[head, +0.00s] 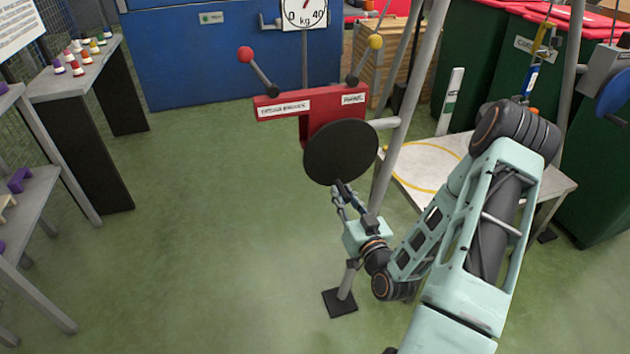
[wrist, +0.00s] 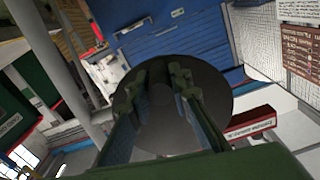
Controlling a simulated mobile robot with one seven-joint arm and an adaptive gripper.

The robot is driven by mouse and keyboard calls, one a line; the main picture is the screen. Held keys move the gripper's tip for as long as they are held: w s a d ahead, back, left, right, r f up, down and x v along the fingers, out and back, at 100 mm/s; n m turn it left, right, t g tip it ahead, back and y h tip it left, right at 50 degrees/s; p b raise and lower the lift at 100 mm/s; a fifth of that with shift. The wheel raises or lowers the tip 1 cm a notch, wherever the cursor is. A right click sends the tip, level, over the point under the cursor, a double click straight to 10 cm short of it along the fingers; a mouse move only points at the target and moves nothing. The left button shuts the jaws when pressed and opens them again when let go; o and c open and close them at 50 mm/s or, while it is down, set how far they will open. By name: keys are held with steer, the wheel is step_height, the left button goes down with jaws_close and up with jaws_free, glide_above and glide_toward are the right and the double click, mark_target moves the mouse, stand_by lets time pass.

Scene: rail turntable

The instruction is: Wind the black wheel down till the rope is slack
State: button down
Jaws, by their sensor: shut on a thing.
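The black wheel (head: 340,148) is a flat dark disc on the red bracket (head: 310,104) in the middle of the head view. It also fills the middle of the wrist view (wrist: 214,88). My gripper (head: 345,190) is at the wheel's lower edge, shut on a dark part of the wheel that the fingers mostly hide. In the wrist view the two fingers (wrist: 165,78) reach in front of the disc. A yellow hook block (head: 543,38) with blue below it hangs at the upper right; whether its rope is taut or slack I cannot tell.
Two levers with a red knob (head: 245,54) and a yellow knob (head: 375,41) rise from the bracket. A dial marked kg (head: 303,12) is behind. Grey poles and a platform with a yellow ring (head: 408,166) stand close right. The green floor (head: 220,230) at left is clear.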

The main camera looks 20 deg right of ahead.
steer(key=shift+s+d+f+n+b, duration=0.15)
steer(key=shift+d+n+b, duration=0.2)
steer(key=shift+d+n, duration=0.35)
steer(key=shift+d, duration=0.1)
steer(key=shift+d+n+b, duration=0.75)
steer(key=shift+n+b, duration=0.1)
steer(key=shift+n, duration=0.05)
steer(key=shift+d, duration=0.15)
steer(key=shift+d+r+n+b, duration=0.25)
steer(key=shift+d+n+b, duration=0.45)
steer(key=shift+n, duration=0.3)
steer(key=shift+d+r+n, duration=0.15)
steer(key=shift+d+n, duration=0.05)
steer(key=shift+n, duration=0.2)
steer(key=shift+b, duration=0.3)
